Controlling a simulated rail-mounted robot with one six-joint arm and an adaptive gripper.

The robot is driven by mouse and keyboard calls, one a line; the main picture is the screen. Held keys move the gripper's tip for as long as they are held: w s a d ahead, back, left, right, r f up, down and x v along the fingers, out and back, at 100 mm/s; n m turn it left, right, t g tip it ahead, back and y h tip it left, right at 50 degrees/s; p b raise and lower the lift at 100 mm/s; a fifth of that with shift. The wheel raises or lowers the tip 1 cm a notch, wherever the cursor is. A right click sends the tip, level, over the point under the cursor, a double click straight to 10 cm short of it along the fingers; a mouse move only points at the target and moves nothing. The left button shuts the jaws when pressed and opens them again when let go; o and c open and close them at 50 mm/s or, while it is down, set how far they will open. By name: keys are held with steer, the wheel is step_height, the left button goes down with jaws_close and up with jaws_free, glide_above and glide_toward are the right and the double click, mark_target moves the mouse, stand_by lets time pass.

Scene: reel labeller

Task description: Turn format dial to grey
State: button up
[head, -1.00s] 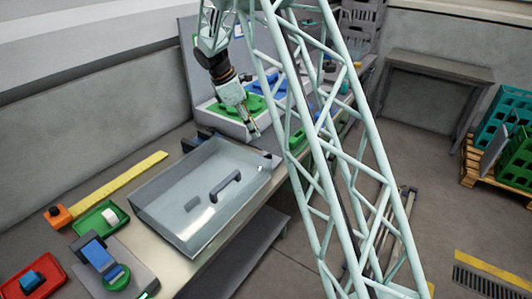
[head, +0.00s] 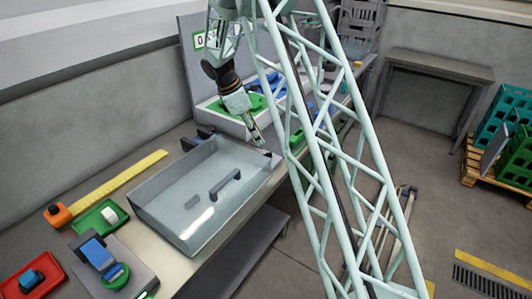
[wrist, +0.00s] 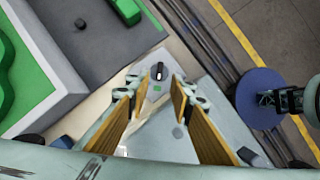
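In the wrist view a small dark knob (wrist: 159,70), which looks like the format dial, stands on a light grey plate with a green patch beside it. My gripper (wrist: 153,97) is open and empty, its two yellow-lined fingers on either side of the line of sight to the knob. The knob lies just past the fingertips, apart from them as far as I can tell. Its setting is too small to read. In the head view my gripper (head: 257,140) points down by the far right corner of the clear cover; the dial cannot be made out there.
A clear cover (head: 160,208) with a dark handle lies on the bench. A grey housing with a green part (head: 257,102) stands behind my gripper. Red (head: 50,286) and green trays are at the near left. In the wrist view a blue disc (wrist: 262,97) is at the right.

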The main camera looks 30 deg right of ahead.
mark_target(267, 155)
steer(key=b+x, duration=0.1)
steer(key=x, duration=0.8)
steer(key=shift+d, duration=0.1)
jaws_close()
